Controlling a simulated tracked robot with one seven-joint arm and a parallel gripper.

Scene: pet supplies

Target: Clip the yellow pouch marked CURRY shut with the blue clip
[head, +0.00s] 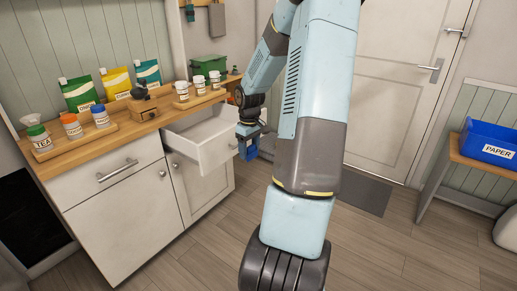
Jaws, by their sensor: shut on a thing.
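The yellow pouch (116,80) stands upright on the wooden counter, between a green pouch (80,90) and a teal pouch (147,71). Its white label is too small to read surely. My gripper (248,147) is low in front of the cabinet, just right of the open drawer and well away from the pouch. It is shut on a small blue thing, which looks like the blue clip (248,152). The clip's exact shape and the fingertips are hard to make out.
The white drawer (216,151) is pulled out under the counter. A dark object (145,103) stands in front of the pouches. Trays with jars flank it, one jar marked TEA (38,137). A blue PAPER bin (489,142) is at right. The middle floor is clear.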

